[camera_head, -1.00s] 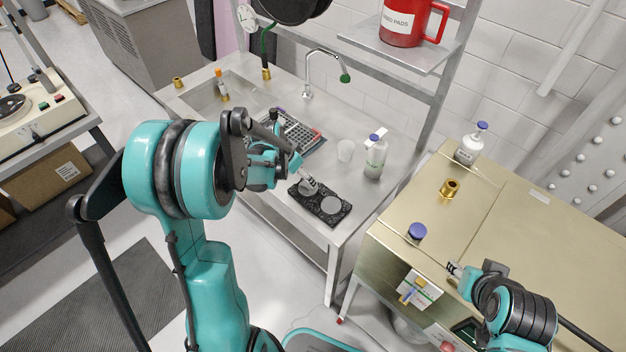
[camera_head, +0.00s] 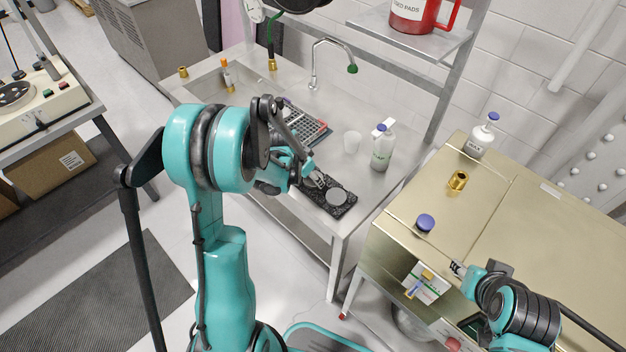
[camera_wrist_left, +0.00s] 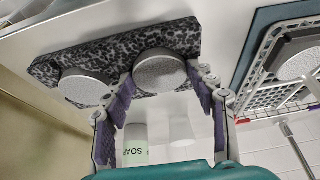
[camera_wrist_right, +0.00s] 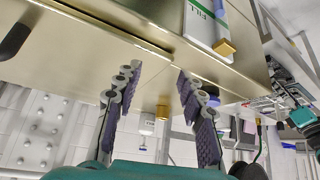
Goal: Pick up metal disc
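Two round grey metal discs sit in a black speckled holder (camera_head: 345,209) near the front edge of the steel counter. One disc (camera_head: 337,197) shows clearly in the head view; the other is largely hidden by my left gripper (camera_head: 317,181). In the left wrist view, the holder (camera_wrist_left: 110,55) carries one disc (camera_wrist_left: 160,73) between my open left fingertips and another disc (camera_wrist_left: 84,88) to the left. I cannot tell whether the fingers touch the disc. My right gripper (camera_head: 457,268) is open and empty by the front edge of the brass-coloured cabinet; its fingers (camera_wrist_right: 158,75) are apart.
A gridded rack (camera_head: 305,125) lies behind the left gripper. A white cup (camera_head: 352,142) and a bottle (camera_head: 382,150) stand on the counter, right of the rack.

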